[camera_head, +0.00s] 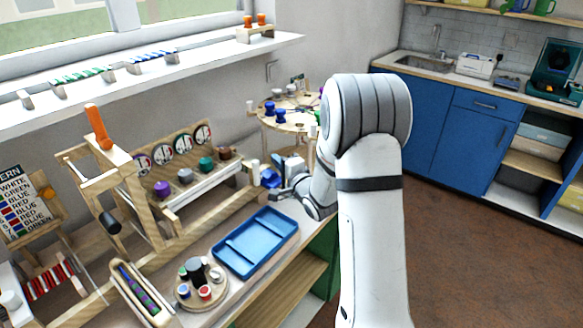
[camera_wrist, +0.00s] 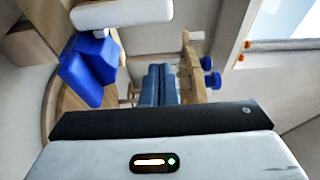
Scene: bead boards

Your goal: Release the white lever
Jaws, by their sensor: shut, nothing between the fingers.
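A white rounded piece, which looks like the white lever (camera_wrist: 122,13), shows at the top of the wrist view, just above a blue block (camera_wrist: 90,70). In the head view a small white upright piece (camera_head: 254,171) stands beside blue parts (camera_head: 270,179) at the right end of the wooden frame; I take it as the same lever. My gripper (camera_head: 275,193) is close by, on its right and slightly lower. In the wrist view its fingers (camera_wrist: 159,85) are together, with nothing between them, and apart from the white piece. My arm hides part of the area behind it.
A blue tray (camera_head: 256,242) and a round wooden holder with small pots (camera_head: 184,292) lie on the bench in front. A round wooden table with blue pieces (camera_head: 297,118) stands behind. A wooden rack with dials and coloured knobs (camera_head: 165,190) is to the left.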

